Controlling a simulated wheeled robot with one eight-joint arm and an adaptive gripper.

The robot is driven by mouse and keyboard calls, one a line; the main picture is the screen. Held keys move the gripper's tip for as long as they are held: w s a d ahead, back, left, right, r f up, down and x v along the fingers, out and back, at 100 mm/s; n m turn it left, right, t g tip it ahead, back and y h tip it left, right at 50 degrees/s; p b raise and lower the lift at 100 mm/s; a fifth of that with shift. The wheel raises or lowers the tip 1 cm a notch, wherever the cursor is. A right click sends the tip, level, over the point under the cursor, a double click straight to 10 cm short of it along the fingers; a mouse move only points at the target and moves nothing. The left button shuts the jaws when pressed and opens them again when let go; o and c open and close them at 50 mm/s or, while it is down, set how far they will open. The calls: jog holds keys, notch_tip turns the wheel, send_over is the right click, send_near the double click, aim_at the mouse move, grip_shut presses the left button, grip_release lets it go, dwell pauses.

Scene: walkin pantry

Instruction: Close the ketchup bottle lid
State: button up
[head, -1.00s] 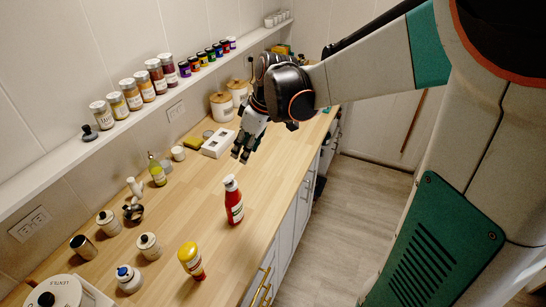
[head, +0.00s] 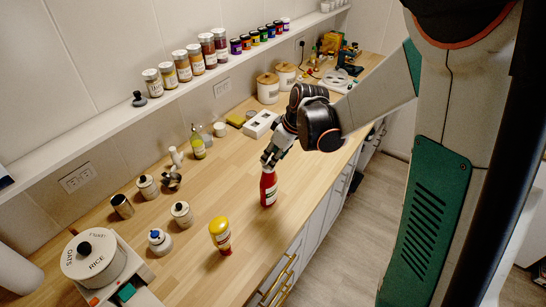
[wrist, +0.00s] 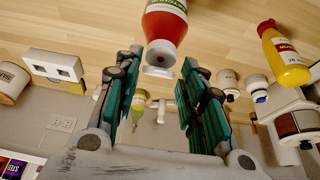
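The red ketchup bottle (head: 268,190) stands upright on the wooden counter near its front edge. In the wrist view the bottle (wrist: 165,27) is at the top centre, with its white lid (wrist: 158,71) pointing toward me. My gripper (head: 269,161) is right at the top of the bottle and hides the lid in the head view. In the wrist view my gripper (wrist: 162,60) is open, with its green-padded fingers apart on either side of the lid. I cannot tell whether the fingertips touch the lid, or how far the lid is open.
A yellow mustard bottle (head: 220,235) stands nearby in front. The counter around the ketchup is clear.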

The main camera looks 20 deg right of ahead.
jog(key=shift+w+a+f, duration=0.15)
jog(key=shift+f, duration=0.35)
jog(key=c, duration=0.8)
jog(key=shift+f, duration=0.1)
jog(key=f+t+y+b, duration=0.1)
jog(key=b, duration=0.2)
jog(key=s+d+f+t+y+b, duration=0.1)
jog(key=b, duration=0.2)
jog(key=shift+s+t, duration=0.15)
jog(key=shift+t, duration=0.25)
grip_shut()
jog(key=shift+o, duration=1.5)
grip_release()
jog(key=shift+a+r, duration=0.1)
jog(key=shift+r, duration=0.2)
jog(key=o, duration=0.5)
jog(key=shift+p, duration=0.35)
